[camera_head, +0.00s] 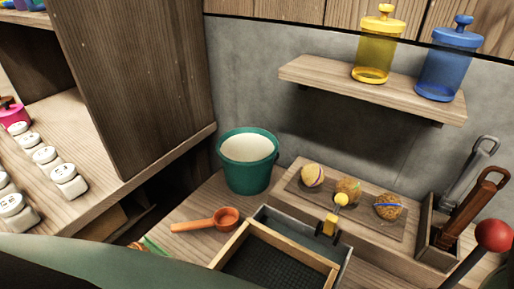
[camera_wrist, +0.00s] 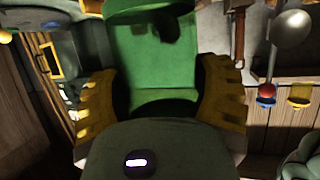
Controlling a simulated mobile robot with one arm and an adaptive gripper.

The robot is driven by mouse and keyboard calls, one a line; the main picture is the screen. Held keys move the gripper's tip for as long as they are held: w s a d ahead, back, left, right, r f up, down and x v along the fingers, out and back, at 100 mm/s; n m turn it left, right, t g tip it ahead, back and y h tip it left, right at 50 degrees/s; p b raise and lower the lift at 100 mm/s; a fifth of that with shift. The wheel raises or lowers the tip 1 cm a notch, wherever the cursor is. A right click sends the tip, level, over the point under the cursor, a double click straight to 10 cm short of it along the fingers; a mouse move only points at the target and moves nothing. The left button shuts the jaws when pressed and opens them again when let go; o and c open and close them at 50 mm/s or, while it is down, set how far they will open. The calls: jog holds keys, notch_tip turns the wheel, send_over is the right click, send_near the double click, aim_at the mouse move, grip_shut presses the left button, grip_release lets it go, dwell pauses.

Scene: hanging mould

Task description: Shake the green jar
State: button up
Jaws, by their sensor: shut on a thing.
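In the wrist view the green jar (camera_wrist: 150,50) stands between the two ribbed yellow fingers of my gripper (camera_wrist: 157,85), which are shut on its sides. Its broad green top band reaches the upper edge of the picture, and a dark patch shows on it. The near end of the jar is partly hidden behind my wrist housing. The green jar and my gripper do not show in the head view; only a dark green part of my arm crosses its lower left.
A yellow jar (camera_head: 375,50) and a blue jar (camera_head: 447,65) stand on a wall shelf (camera_head: 330,78). Below are a teal bucket (camera_head: 247,172), an orange scoop (camera_head: 215,219), a framed mesh tray (camera_head: 300,250), several balls on a board and a tool holder (camera_head: 436,238). A red-knobbed lever (camera_head: 494,236) rises at right.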

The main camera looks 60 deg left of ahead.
jog(key=shift+r, duration=0.1)
notch_tip(320, 180, up, 7)
jog(key=p, duration=0.8)
jog(key=shift+r, duration=0.1)
notch_tip(320, 180, down, 8)
jog(key=b, duration=0.5)
jog(key=shift+r, duration=0.25)
jog(key=shift+r, duration=0.1)
notch_tip(320, 180, up, 7)
jog(key=p, duration=0.8)
jog(key=shift+r, duration=0.15)
jog(key=shift+f, duration=0.2)
